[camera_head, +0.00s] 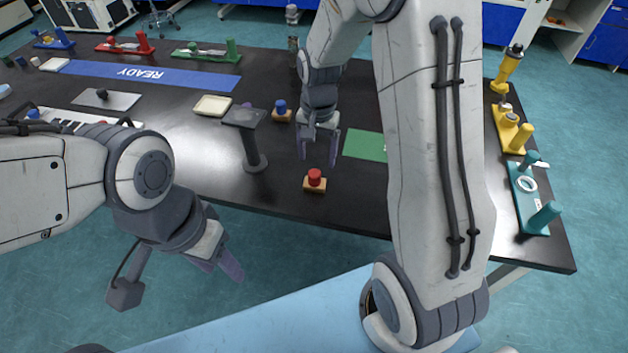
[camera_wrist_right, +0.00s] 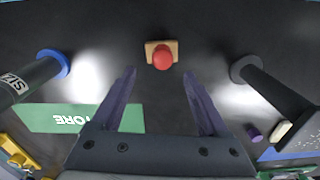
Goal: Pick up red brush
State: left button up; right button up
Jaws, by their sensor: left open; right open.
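The red brush (camera_head: 315,174) has a red knob on a small wooden block. It stands on the black table (camera_head: 240,190) near its front edge. In the right wrist view the red brush (camera_wrist_right: 163,60) lies straight ahead of the fingertips, between their lines. My right gripper (camera_head: 319,158) is open and empty, just behind and above the brush, with a gap to it. Its two fingers also show in the right wrist view (camera_wrist_right: 158,76). My left gripper (camera_head: 222,270) is open and empty, in front of the table edge at lower left, well away from the brush.
A dark post with a flat top (camera_head: 252,150) stands left of the brush. A blue-knobbed brush (camera_head: 281,110) is behind it. A green mat (camera_head: 364,146) lies to the right. Yellow (camera_head: 514,130) and teal (camera_head: 530,195) racks line the right edge. Table immediately around the red brush is clear.

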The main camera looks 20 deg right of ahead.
aim_at(315, 173)
jog(key=f, duration=0.7)
jog(key=shift+a+f, duration=0.15)
jog(key=shift+a, duration=0.1)
grip_shut()
